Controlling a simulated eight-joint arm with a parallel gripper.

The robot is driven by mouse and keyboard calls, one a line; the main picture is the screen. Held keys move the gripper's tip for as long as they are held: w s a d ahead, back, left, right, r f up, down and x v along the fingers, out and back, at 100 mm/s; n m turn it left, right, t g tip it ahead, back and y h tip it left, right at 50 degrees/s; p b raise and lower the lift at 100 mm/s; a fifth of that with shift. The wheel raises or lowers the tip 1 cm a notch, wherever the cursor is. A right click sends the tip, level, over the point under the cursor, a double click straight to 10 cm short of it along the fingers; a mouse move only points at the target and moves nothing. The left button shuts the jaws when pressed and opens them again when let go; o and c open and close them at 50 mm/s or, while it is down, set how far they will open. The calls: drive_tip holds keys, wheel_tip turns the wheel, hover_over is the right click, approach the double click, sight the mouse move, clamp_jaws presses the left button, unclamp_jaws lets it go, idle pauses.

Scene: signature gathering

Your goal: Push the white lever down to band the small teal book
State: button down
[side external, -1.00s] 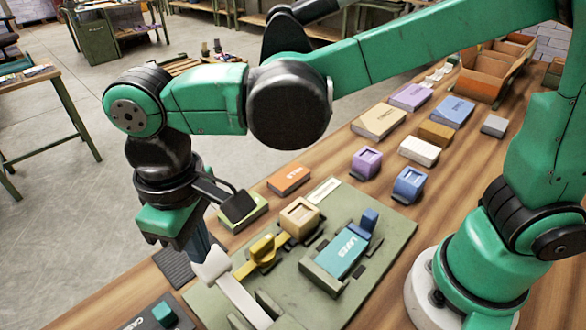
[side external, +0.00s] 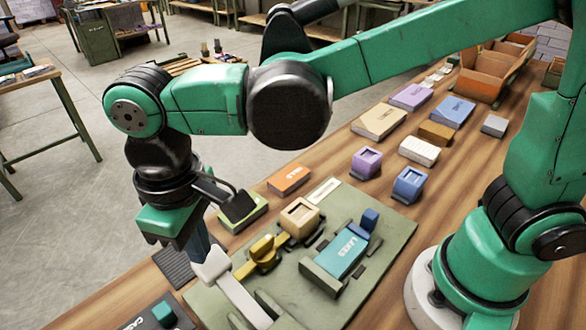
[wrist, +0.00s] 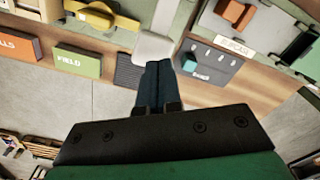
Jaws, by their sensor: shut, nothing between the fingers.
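The white lever (side external: 238,296) slants across the front of the green fixture board (side external: 397,245), with a wide pad at its far left end. The pad (wrist: 153,46) also shows in the wrist view, just beyond my fingertips. My gripper (side external: 207,251) points down, shut and empty, with its tips at the pad; they look to be touching it, but exact contact is hard to tell. The small teal book (side external: 343,253), labelled LAKES, lies flat in a grey-green cradle on the board, a blue block at its far end. I cannot make out a band on it.
A yellow clamp-like part (side external: 262,252) and a tan block (side external: 300,217) stand on the board near the lever. A dark box with a teal button (side external: 163,314) sits at the front edge. Green (side external: 243,214) and orange (side external: 289,179) books lie behind.

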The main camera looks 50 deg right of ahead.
sight(209, 275)
drive_tip(key=shift+f, duration=3.55)
drive_tip(key=shift+r, duration=0.1)
idle(0.4)
drive_tip(key=shift+r, duration=4.45)
drive_tip(key=d+m+t, duration=0.6)
drive_tip(key=d+t, duration=0.1)
drive_tip(key=d, duration=1.5)
drive_tip(key=shift+w+d+f, duration=0.15)
drive_tip(key=shift+w+d, duration=0.05)
drive_tip(key=shift+w, duration=0.2)
